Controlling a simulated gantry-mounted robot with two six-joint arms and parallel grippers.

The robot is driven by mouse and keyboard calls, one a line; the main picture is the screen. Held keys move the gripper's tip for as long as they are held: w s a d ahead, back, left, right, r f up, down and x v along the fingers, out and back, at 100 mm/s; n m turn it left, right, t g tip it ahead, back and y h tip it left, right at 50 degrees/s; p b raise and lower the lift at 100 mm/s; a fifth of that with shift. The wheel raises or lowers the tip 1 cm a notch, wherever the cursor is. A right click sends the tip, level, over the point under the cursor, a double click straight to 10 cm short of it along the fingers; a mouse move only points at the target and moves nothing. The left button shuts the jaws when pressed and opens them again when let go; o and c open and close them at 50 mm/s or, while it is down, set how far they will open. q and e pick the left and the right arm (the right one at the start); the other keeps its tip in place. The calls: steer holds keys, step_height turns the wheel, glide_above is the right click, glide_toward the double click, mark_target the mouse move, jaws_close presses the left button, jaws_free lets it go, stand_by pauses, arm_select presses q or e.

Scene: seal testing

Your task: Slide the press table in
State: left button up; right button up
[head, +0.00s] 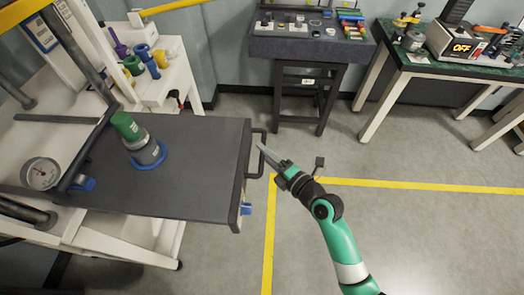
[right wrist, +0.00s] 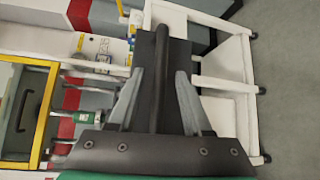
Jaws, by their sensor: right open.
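The press table (head: 200,180) is a dark grey plate, pulled out to the right from the press frame at the left of the head view. Its dark bar handle (head: 249,160) sticks out from the right edge. A green-topped grey cylinder (head: 126,126) with a blue ring at its base stands on the plate. My right gripper (head: 267,152) is at the handle, coming from the right. In the right wrist view its open fingers (right wrist: 157,95) lie on either side of the handle bar (right wrist: 160,75). Contact cannot be told. My left gripper is not in view.
A pressure gauge (head: 40,174) sits at the far left. A white side stand (head: 180,85) holds colored parts behind the plate. A dark bench (head: 310,45) and a green-topped table (head: 450,65) stand at the back. Floor right of the plate is clear, with yellow lines (head: 430,186).

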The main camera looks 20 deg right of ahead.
steer(key=shift+x, duration=0.85)
steer(key=shift+c, duration=0.2)
jaws_close()
stand_by(0.7)
